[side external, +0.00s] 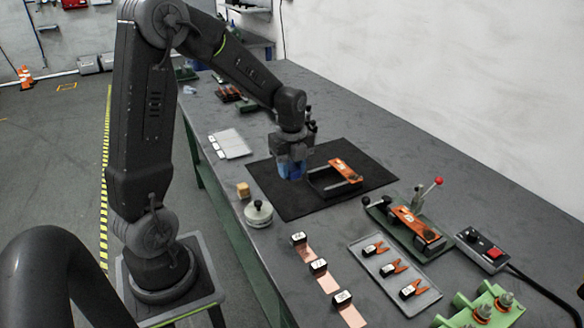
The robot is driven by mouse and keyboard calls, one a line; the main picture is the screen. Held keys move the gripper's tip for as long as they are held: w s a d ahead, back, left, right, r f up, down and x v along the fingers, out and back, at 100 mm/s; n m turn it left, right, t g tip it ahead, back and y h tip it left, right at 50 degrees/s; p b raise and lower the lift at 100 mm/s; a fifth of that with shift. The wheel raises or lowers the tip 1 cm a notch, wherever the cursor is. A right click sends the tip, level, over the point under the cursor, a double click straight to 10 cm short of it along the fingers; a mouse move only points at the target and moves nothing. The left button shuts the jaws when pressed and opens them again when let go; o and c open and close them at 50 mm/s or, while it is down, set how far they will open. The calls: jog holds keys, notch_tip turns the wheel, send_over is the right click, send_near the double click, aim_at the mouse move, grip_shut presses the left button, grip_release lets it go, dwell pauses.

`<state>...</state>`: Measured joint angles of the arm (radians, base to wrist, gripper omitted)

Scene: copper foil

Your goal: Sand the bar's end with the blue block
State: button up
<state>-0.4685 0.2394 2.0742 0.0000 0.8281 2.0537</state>
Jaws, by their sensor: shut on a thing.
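My gripper (293,162) points down over the black mat (290,203). It is shut on the blue block (291,169), which shows just under the jaws. The bar (346,171), copper-orange with a small pale mark, lies on a dark frame on the mat, to the right of the gripper. The block is beside the frame's left end and looks apart from the orange bar. I cannot tell whether the block touches the mat or the frame. The jaws hide the block's upper part.
A green-based fixture (406,224) with a red-knobbed lever stands right of the mat. In front are a grey tray (395,272) of clips, copper strips (327,281) with black blocks, a round weight (258,213) and a wooden cube (243,190). A pale plate (230,144) lies behind left.

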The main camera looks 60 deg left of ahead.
jog(key=w+d, duration=0.1)
jog(key=w, duration=0.2)
jog(key=w+d, duration=0.1)
jog(key=w, duration=0.2)
jog(key=w+d+r, duration=0.1)
jog(key=w+d, duration=0.1)
jog(key=shift+w, duration=0.4)
send_near(418, 226)
jog(key=shift+d+f, duration=0.15)
jog(key=shift+f, duration=3.45)
jog(key=shift+d+f, duration=0.25)
jog(key=shift+d, duration=0.55)
jog(key=shift+c, duration=0.4)
jog(key=shift+d, duration=1.85)
jog(key=shift+a, duration=2.75)
notch_tip(418, 226, up, 8)
jog(key=shift+r, duration=0.2)
